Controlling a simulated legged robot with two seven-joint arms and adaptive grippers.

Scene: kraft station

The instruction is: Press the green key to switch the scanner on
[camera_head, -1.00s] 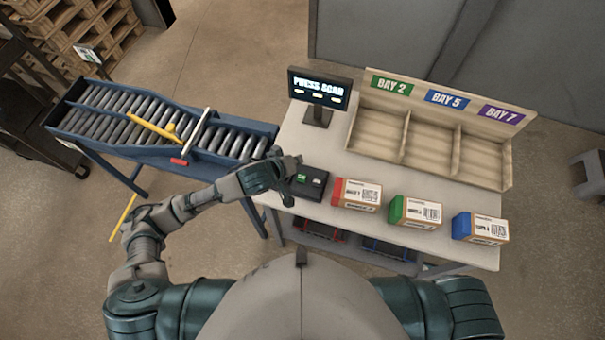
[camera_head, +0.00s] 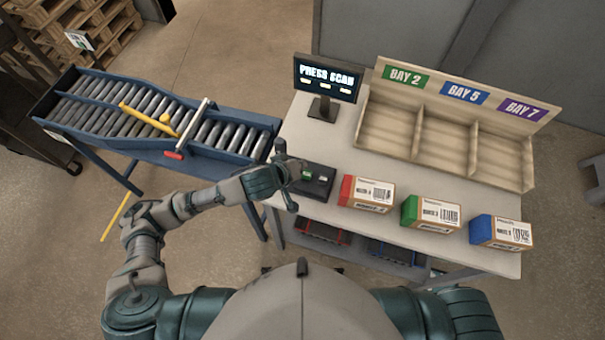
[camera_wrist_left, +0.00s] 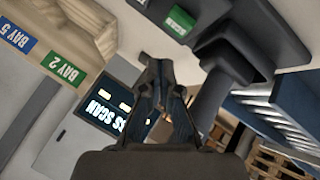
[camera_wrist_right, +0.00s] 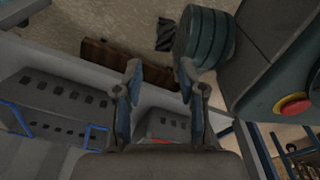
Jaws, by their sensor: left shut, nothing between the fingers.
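The black scanner box (camera_head: 318,187) sits at the left end of the table and carries the green key (camera_head: 307,175). In the left wrist view the green key (camera_wrist_left: 178,23), lettered SCAN, is near the top edge, beyond my fingertips. My left gripper (camera_head: 301,163) is beside and above the box's left part, close to the key; contact cannot be made out. In its wrist view the left fingers (camera_wrist_left: 157,64) are together and empty. The display (camera_head: 325,78) reads PRESS SCAN. My right gripper (camera_wrist_right: 160,72) shows in its wrist view, open and empty; it is out of the head view.
Red, green and blue-ended cartons (camera_head: 367,194) (camera_head: 431,213) (camera_head: 500,232) stand right of the box. A wooden bay rack (camera_head: 451,171) stands behind them. A roller conveyor (camera_head: 224,158) with a yellow bar adjoins at left. Table space between rack and cartons is clear.

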